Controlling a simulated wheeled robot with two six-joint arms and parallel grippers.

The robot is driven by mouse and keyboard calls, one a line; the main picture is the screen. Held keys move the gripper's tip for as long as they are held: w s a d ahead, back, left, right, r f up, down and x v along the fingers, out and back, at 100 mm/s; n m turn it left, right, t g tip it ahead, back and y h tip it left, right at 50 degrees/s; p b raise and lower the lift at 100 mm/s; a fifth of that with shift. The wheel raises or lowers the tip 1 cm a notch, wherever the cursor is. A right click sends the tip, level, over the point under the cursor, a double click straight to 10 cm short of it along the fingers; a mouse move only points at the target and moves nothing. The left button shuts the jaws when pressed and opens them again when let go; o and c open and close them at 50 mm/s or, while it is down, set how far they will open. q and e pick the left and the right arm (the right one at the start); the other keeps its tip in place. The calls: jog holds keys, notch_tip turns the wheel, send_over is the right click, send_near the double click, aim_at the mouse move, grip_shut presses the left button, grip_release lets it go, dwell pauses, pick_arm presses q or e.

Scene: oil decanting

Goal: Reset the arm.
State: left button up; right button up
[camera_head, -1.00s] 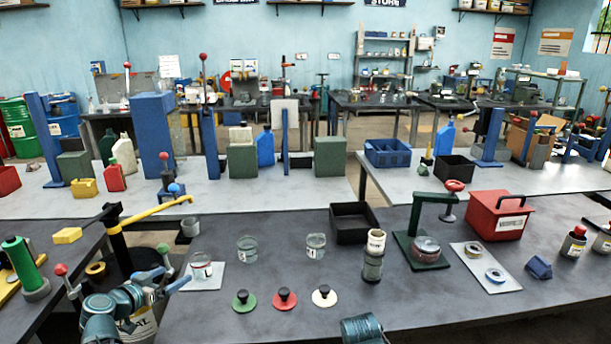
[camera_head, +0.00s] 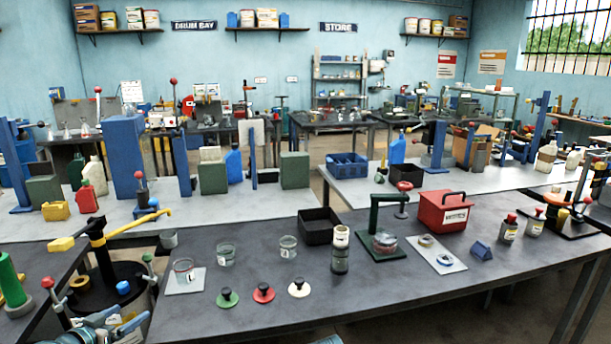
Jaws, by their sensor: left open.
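My left gripper (camera_head: 118,322) is at the bottom left edge, in front of the drum. Its jaws are apart and I see nothing between them. Only a small part of my right arm shows at the bottom edge; its gripper is out of view. The drum (camera_head: 82,303) stands in a gap by the front table, with a yellow-handled black pump (camera_head: 101,255) on it. A blue cap (camera_head: 123,287) is on the drum top. A glass jar with reddish contents (camera_head: 183,271) stands on a white sheet. Two clear jars (camera_head: 225,255) (camera_head: 288,247) stand beside it.
Green (camera_head: 227,298), red (camera_head: 263,293) and white (camera_head: 299,288) knobbed lids lie on the front table. Behind them are a black bin (camera_head: 318,229), a green press (camera_head: 375,220) and a red box (camera_head: 443,212).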

pick_arm(q)
jog(key=s+d+f+m+g+h+p, duration=0.15)
jog(key=d+f+g, duration=0.25)
jog(key=d, duration=0.9)
jog(key=s+d+f+m+g+h+p, duration=0.1)
jog(key=d+f+g+h, duration=0.2)
jog(key=d, duration=1.1)
jog(key=s+d+f+g+y+p, duration=0.2)
jog(key=s+d+g+y, duration=0.5)
jog(key=s+d, duration=0.5)
jog(key=shift+s+d+y+p, duration=0.3)
jog(key=shift+s+y, duration=0.25)
jog(key=shift+s, duration=0.25)
pick_arm(e)
jog(key=r, duration=0.5)
jog(key=shift+s, duration=0.25)
